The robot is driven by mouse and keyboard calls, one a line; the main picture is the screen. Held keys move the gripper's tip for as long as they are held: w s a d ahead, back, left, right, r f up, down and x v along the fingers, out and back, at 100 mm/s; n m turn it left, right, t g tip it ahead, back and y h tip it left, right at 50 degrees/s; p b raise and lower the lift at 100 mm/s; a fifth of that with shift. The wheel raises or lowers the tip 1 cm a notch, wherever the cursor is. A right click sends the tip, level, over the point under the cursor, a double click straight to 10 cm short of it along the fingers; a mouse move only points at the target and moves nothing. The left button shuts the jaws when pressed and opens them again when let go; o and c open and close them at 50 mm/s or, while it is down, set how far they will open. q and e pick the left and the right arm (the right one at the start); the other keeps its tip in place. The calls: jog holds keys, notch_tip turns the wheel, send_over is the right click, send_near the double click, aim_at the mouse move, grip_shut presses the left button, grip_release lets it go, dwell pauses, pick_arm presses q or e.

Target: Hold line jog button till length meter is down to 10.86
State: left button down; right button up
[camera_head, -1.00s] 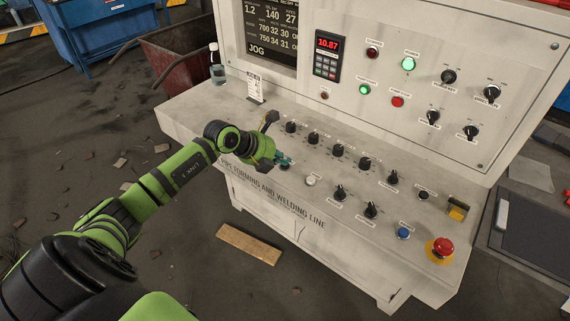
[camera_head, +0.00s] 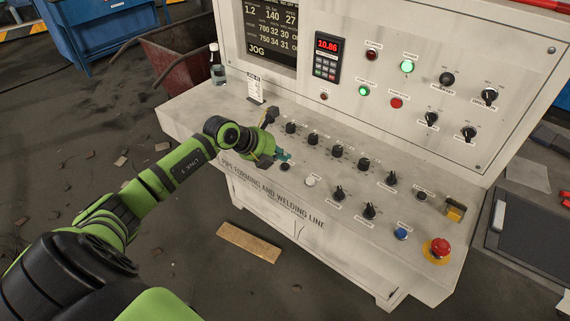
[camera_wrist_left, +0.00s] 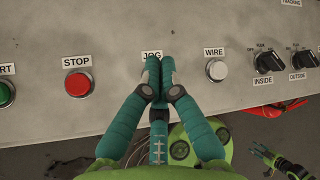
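The black line jog button (camera_head: 285,167) shows on the sloped desk, just in front of my left fingertips. My left gripper (camera_head: 284,156) is shut with nothing in it and looks raised slightly off the button. In the left wrist view, its teal fingertips (camera_wrist_left: 160,66) are together just below the JOG label (camera_wrist_left: 152,55) and hide most of that button. My right gripper (camera_wrist_left: 262,154) shows small at the lower right of that view; its finger opening is unclear.
A red STOP button (camera_wrist_left: 77,83) and a white WIRE button (camera_wrist_left: 216,70) flank the jog button. Several black knobs (camera_head: 338,150) line the desk. A red emergency stop (camera_head: 439,247) sits at the right front. A bottle (camera_head: 217,72) stands at the left end.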

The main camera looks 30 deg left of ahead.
aim_at(282, 165)
pick_arm(q)
notch_tip(282, 165, up, 5)
jog(key=p, duration=0.3)
jog(key=shift+p, duration=0.4)
jog(key=shift+f, duration=0.1)
dwell(2.2)
